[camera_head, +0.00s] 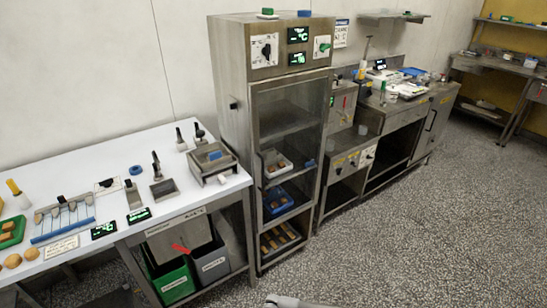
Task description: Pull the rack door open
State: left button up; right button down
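The rack (228,60) is a tall steel cabinet in the middle of the view. Its door (320,130) has a metal frame around a see-through pane and appears shut against the front. Shelves show behind it, with a white tray (276,163), a blue tray (277,203) and a bottom shelf of yellowish bars (278,238). A small blue piece (310,163) sits near the door's right side; I cannot tell whether it is a handle. Neither gripper can be made out; only a pale piece, probably part of my arm, shows at the bottom edge.
A white-topped table (70,165) with tools and small trays stands left of the rack, bins (172,280) below it. Steel counters (395,120) adjoin the rack on the right. The speckled floor (400,240) in front and to the right is clear.

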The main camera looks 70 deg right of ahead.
aim_at(254, 88)
jog(key=z, duration=2.45)
jog(key=i+u, duration=0.7)
jog(key=i, duration=0.25)
